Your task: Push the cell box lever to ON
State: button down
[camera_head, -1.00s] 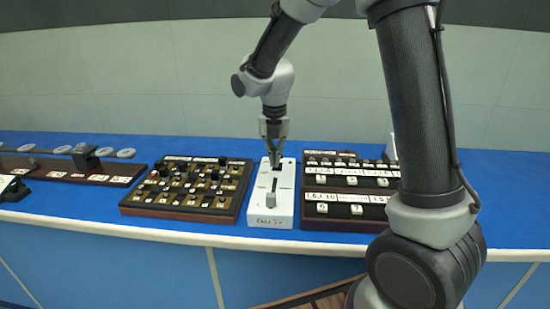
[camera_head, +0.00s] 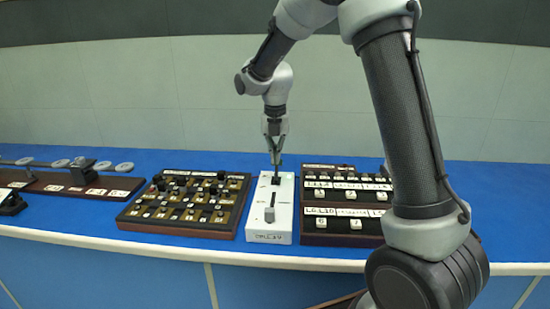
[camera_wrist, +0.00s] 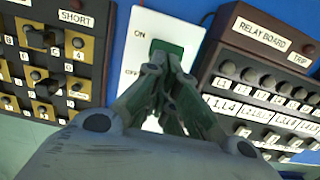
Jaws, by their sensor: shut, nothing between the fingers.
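The white cell box (camera_head: 283,225) stands on the blue bench top between two dark panels. Its top has a slot, a grey knob (camera_head: 269,214) near the front and a dark piece (camera_head: 276,181) near the back. In the wrist view, the box (camera_wrist: 146,22) shows ON and OFF marks on its left side, with a green piece (camera_wrist: 168,46) near the ON mark. My gripper (camera_head: 276,163) is shut and empty, pointing down over the box's back part. In the wrist view, my fingertips (camera_wrist: 164,64) overlap the green piece; I cannot tell if they touch. My fingers hide the slot behind them.
A brown panel (camera_head: 125,222) with several knobs stands close on the left. The relay board (camera_wrist: 235,42) stands close on the right, also seen in the head view (camera_head: 310,225). Blue bench is clear behind.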

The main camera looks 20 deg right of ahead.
jog(key=shift+w+d, duration=0.2)
jog(key=shift+w, duration=0.25)
dwell(0.5)
